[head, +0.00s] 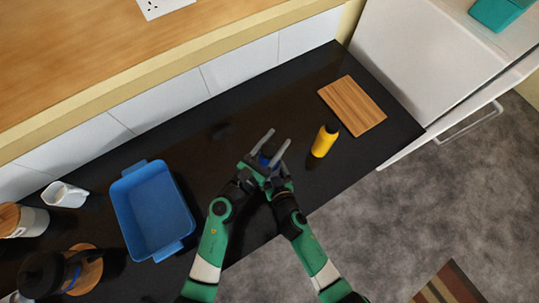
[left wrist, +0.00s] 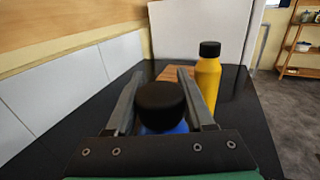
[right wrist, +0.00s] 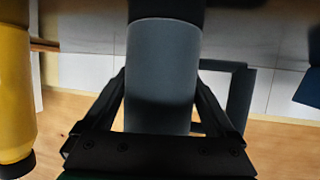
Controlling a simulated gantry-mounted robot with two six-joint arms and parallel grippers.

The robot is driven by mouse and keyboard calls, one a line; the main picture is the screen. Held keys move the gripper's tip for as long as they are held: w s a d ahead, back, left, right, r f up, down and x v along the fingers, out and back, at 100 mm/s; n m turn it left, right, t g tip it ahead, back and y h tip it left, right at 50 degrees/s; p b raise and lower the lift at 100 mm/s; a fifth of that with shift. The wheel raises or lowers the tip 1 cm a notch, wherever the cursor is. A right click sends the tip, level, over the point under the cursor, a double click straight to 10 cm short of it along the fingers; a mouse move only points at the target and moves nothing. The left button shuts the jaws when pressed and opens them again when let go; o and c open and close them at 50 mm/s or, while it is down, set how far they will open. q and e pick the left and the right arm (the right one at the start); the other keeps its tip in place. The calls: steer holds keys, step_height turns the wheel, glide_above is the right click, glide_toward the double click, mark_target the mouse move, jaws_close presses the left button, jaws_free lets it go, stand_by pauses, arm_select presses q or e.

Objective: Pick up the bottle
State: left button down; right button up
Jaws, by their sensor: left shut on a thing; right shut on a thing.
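A blue bottle with a black cap (left wrist: 161,100) stands between the fingers of my left gripper (head: 279,137); the fingers are shut on it. In the head view its blue body (head: 266,158) is mostly hidden by the grippers. My right gripper (right wrist: 160,95) is also shut on it; in the right wrist view, which is upside down, the body looks grey and shaded (right wrist: 162,60). I cannot tell whether its base touches the counter. A yellow bottle with a black cap (head: 322,143) stands apart, to the right of both grippers.
A wooden board (head: 352,105) lies on the black counter (head: 238,108) behind the yellow bottle. A blue tray (head: 152,212) is to the left. A white fridge (head: 410,65) borders the right end.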

arm_select(q)
steer(key=shift+r, duration=0.15)
arm_select(e)
steer(key=o, duration=1.1)
arm_select(q)
step_height(320, 180, up, 10)
arm_select(e)
steer(key=v, duration=1.1)
steer(key=shift+r, duration=0.1)
steer(key=shift+s+d+r, duration=0.15)
steer(key=shift+s+r, duration=0.1)
steer(key=shift+s, duration=0.15)
